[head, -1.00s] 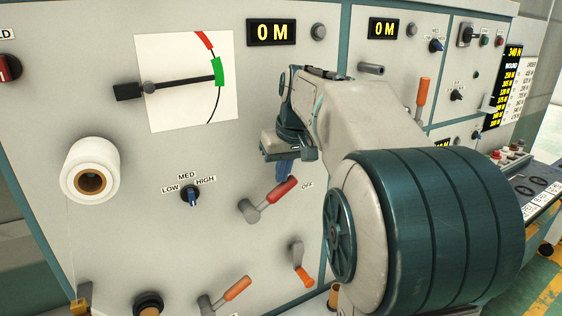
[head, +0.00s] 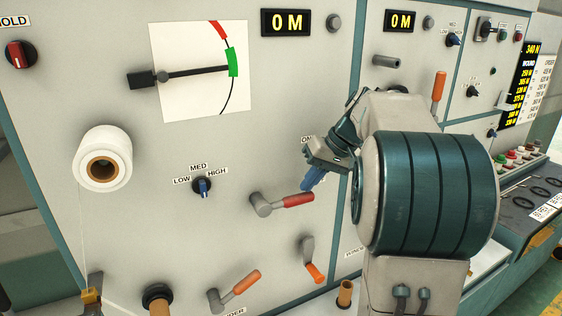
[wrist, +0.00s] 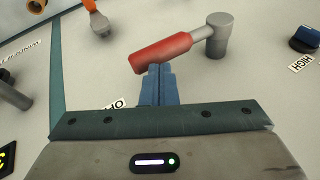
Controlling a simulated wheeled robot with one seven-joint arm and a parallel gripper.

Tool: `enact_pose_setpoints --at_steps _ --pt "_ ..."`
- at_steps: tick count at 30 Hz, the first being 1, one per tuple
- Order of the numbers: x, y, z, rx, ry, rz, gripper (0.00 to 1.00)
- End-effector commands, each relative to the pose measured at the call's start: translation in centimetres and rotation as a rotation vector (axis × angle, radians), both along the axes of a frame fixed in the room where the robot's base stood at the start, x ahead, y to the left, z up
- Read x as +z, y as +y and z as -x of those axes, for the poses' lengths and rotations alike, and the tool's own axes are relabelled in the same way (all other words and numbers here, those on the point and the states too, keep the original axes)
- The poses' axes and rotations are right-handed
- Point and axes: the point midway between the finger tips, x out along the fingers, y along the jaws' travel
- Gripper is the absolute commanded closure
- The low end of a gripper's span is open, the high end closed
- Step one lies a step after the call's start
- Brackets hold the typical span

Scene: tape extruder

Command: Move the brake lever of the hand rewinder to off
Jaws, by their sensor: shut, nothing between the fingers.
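The brake lever has a grey hub (head: 262,204) and a red handle (head: 298,199) that points right and slightly up on the rewinder panel. My gripper (head: 308,186) has its blue fingers shut and empty, just above the handle's outer end. In the wrist view the shut fingertips (wrist: 157,68) meet the edge of the red handle (wrist: 162,52) near its free end. They look to be touching it, outside rather than around it. An ON label (head: 306,139) shows above the lever. A label by the fingers in the wrist view (wrist: 115,103) is partly hidden, and OFF is not readable.
An orange lever (head: 314,270) hangs below the brake lever, and another (head: 236,290) sits lower left. The LOW/MED/HIGH knob (head: 203,187) is to the left. A white tape roll (head: 103,158) sticks out at far left. The panel around the red handle is otherwise clear.

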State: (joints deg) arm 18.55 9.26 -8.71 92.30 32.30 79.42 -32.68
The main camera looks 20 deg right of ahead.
Motion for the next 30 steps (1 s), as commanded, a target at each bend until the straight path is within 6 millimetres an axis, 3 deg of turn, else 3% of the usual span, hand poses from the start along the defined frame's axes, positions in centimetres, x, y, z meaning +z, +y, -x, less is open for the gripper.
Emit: enact_pose_setpoints --at_steps 16,25,30 --pt "0.6 0.0 0.0 0.001 0.0 0.001 1.0" --pt "4.9 0.1 -0.1 0.003 0.0 0.001 1.0" --pt "7.1 -2.3 0.7 0.002 -0.003 0.003 1.0"
